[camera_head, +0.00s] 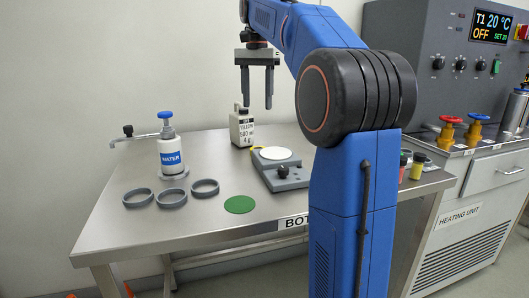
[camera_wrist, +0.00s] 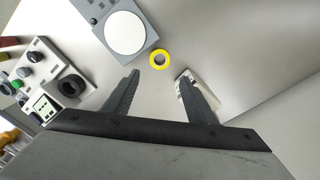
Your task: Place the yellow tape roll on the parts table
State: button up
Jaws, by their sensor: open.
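The yellow tape roll (camera_wrist: 168,59) lies flat on the grey metal table (camera_head: 120,232) in the wrist view, beside the grey device with a white round plate. In the head view only a bit of the roll (camera_head: 254,148) shows behind that device. My gripper (camera_head: 257,106) points down above the table's back part, open and empty. In the wrist view my gripper (camera_wrist: 159,75) has its fingers spread, and the roll appears just beyond the gap between the tips. The table's front label starts with "BOT"; the rest is hidden by my arm. I see no table labelled as the parts table.
The plate device (camera_head: 285,180) is in front of the roll. A heating unit (camera_head: 460,215) stands right.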

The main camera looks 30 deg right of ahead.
notch_tip(320, 180, down, 15)
jog(key=shift+d+f, duration=0.1)
jog(key=shift+d, duration=0.05)
jog(key=c, duration=0.9)
jog(key=shift+w, duration=0.1)
notch_tip(320, 180, up, 10)
dwell(0.6)
